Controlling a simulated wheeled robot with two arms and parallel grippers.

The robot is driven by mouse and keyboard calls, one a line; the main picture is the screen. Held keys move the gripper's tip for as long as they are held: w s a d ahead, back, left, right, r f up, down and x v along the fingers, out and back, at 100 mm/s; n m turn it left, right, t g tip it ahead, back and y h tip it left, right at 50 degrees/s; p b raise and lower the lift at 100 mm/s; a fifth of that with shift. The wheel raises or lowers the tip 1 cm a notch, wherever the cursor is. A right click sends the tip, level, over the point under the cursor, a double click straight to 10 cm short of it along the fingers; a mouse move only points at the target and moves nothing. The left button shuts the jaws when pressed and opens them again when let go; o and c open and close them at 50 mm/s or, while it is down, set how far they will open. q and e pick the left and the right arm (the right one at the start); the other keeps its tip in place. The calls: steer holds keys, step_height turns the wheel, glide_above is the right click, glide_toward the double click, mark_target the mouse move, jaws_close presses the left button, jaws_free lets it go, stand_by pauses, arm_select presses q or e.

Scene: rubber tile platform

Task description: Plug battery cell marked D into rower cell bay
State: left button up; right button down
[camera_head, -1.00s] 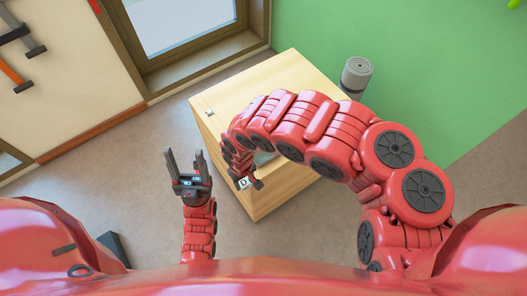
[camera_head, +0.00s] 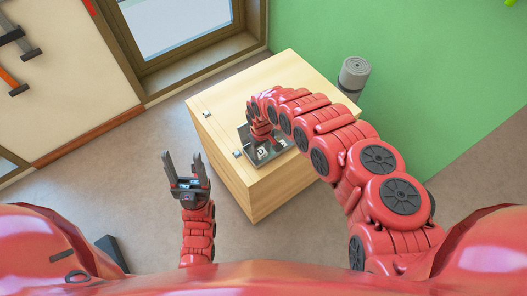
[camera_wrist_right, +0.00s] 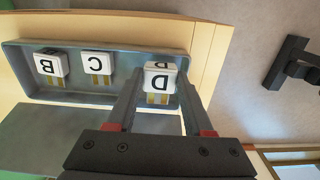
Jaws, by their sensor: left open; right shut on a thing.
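The battery cell marked D (camera_wrist_right: 163,80) is a white block with gold strips below it. My right gripper (camera_wrist_right: 160,92) is shut on it, one finger on each side. It is at the right end of a shallow grey tray (camera_wrist_right: 115,98) in the right wrist view, on the wooden box. I cannot tell whether the cell is seated or held just above. Cells marked C (camera_wrist_right: 97,64) and B (camera_wrist_right: 50,66) are in the same tray. My left gripper (camera_head: 186,168) is open and empty, left of the box. The rower cell bay is not clearly identifiable.
A grey plate (camera_wrist_right: 60,135) lies beside the tray. Small metal pieces (camera_head: 207,114) sit on the box's left edge. A grey roll (camera_head: 353,75) stands behind the box.

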mark_target(264, 150)
steer(key=shift+w+d, duration=0.25)
steer(key=shift+w, duration=0.25)
steer(key=shift+w+d+f, duration=0.1)
steer(key=shift+d+f, duration=0.05)
steer(key=shift+f, duration=1.45)
steer(key=shift+f+b, duration=0.25)
steer(key=shift+b, duration=0.2)
steer(key=shift+c, duration=1.5)
jaws_free()
steer(key=shift+r, duration=0.1)
